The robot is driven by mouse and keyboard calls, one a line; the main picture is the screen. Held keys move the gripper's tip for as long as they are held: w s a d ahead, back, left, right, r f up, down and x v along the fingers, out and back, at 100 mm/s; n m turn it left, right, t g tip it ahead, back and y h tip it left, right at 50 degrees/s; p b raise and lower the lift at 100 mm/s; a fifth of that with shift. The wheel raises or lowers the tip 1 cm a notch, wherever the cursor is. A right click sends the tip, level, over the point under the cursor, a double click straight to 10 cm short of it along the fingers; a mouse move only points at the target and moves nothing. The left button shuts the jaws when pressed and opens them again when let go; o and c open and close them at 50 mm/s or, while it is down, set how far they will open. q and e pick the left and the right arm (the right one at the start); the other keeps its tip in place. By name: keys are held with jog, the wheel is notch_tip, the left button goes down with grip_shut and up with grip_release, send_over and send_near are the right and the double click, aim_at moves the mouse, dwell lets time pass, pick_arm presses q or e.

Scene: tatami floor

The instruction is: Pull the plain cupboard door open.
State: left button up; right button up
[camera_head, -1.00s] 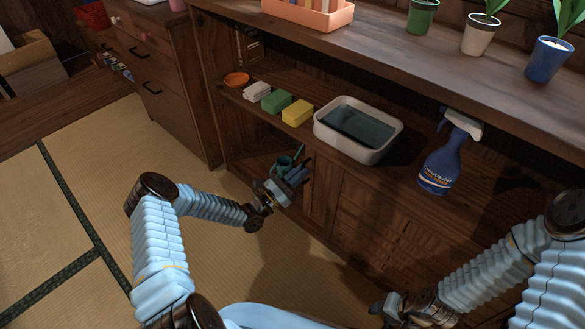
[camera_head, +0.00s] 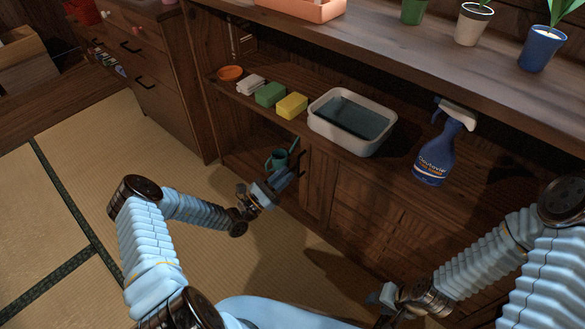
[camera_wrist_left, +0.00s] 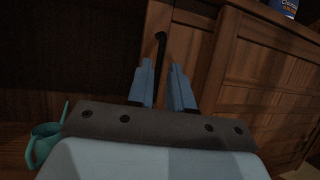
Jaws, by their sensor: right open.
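The plain cupboard door (camera_head: 318,188) is a narrow dark wood panel in the lower cabinet, between an open compartment and a slatted front. Its black bar handle (camera_head: 301,161) is near its left edge, and it also shows in the left wrist view (camera_wrist_left: 161,45). My left gripper (camera_head: 287,178) is open in front of the door; in the left wrist view its blue fingers (camera_wrist_left: 163,82) are apart, with the handle showing between them. Whether they touch the handle I cannot tell. The door looks closed. My right gripper (camera_head: 383,298) is open and empty, low by the cabinet front.
A green watering can (camera_head: 277,159) stands in the open compartment left of the door. Above are a grey-white basin (camera_head: 318,124), a yellow sponge (camera_head: 292,105) and a blue spray bottle (camera_head: 436,155). The tatami floor (camera_head: 95,160) at left is clear.

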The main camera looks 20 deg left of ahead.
pick_arm(q)
jog(key=v, duration=0.9)
jog(key=shift+s, duration=0.1)
